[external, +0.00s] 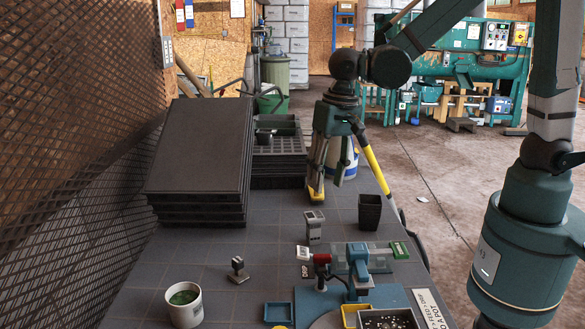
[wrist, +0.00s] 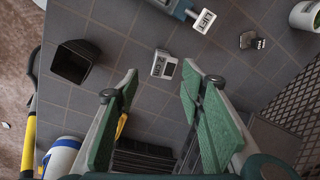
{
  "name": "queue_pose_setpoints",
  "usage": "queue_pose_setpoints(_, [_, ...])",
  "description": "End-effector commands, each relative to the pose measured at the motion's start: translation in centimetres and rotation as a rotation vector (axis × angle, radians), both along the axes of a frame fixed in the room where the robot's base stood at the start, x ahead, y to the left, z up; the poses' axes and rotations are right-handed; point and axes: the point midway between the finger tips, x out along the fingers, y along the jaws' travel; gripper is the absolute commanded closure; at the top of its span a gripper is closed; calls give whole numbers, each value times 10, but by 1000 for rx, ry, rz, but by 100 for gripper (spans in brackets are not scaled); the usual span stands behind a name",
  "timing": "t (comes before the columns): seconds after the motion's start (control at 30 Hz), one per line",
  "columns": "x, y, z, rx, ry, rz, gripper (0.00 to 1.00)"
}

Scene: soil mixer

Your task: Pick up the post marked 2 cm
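The post marked 2 cm (wrist: 164,64) is a grey block with a white label on its top face, standing on the dark tabletop. In the external view it is the grey upright post (external: 314,228) near the middle of the table. My gripper (external: 328,192) hangs pointing down above the table, higher up and farther back than the post. In the wrist view, my gripper's (wrist: 157,80) two green-padded fingers are spread wide with nothing between them. The post shows beyond the fingertips, between them, and is not touched.
A square black pot (external: 370,211) stands right of the post. A blue device (external: 358,265) with a LIFT label (wrist: 205,20) is in front of it. A smaller post (external: 238,270) and a white pot (external: 184,308) are front left. Stacked black trays (external: 200,165) are back left.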

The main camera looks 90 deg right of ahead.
Motion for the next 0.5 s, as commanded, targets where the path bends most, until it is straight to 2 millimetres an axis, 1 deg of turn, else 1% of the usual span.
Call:
queue_pose_setpoints(0.03, [5, -1, -5, 3, 11, -24, 61])
queue_pose_setpoints(0.2, [18, -5, -26, 13, 50, -111, 61])
queue_pose_setpoints(0.4, [29, -9, -48, 20, 90, -198, 61])
queue_pose_setpoints(0.5, [32, -10, -55, 21, 103, -227, 61])
